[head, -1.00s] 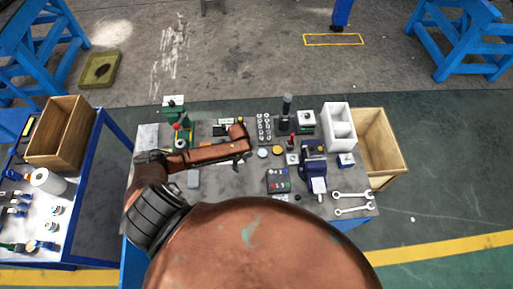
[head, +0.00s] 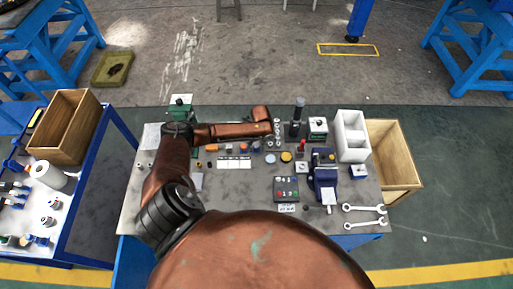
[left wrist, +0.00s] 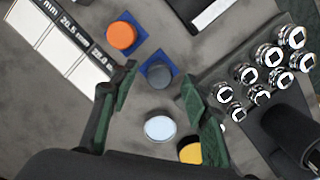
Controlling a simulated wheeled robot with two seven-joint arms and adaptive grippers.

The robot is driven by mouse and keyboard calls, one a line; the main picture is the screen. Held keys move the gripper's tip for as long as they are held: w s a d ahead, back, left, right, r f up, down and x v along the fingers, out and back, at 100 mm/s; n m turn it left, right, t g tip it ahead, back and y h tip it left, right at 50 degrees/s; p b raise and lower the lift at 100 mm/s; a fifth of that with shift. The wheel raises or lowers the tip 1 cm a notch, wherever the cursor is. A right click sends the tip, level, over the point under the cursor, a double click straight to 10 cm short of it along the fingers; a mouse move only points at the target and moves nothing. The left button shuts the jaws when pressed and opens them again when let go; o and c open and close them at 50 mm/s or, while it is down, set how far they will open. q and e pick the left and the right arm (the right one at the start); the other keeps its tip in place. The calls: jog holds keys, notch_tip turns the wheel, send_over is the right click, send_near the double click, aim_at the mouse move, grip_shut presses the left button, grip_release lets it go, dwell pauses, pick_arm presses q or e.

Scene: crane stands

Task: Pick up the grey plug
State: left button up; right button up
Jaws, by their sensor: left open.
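The grey plug (left wrist: 159,74), a dark grey round cap, sits in a blue square holder in the left wrist view. In the head view it is small, beside the strip (head: 256,146). My left gripper (left wrist: 158,80) is open and empty. Its green-padded fingers stand on either side of the plug in the wrist view, with the tips at about its level in the picture. I cannot tell the height between them. An orange plug (left wrist: 122,35) sits in a similar blue holder close by. My right gripper is not in view.
A pale disc (left wrist: 160,126) and a yellow disc (left wrist: 190,150) lie near the fingers. A rack of shiny sockets (left wrist: 258,75) stands to the right. A marked white strip (left wrist: 65,45) lies at left. A blue vise (head: 325,178) and wrenches (head: 364,216) are farther right on the bench.

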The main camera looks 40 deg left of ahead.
pick_arm(q)
jog(key=shift+a+f, duration=0.1)
jog(key=shift+f, duration=0.45)
jog(key=shift+c, duration=0.7)
grip_shut()
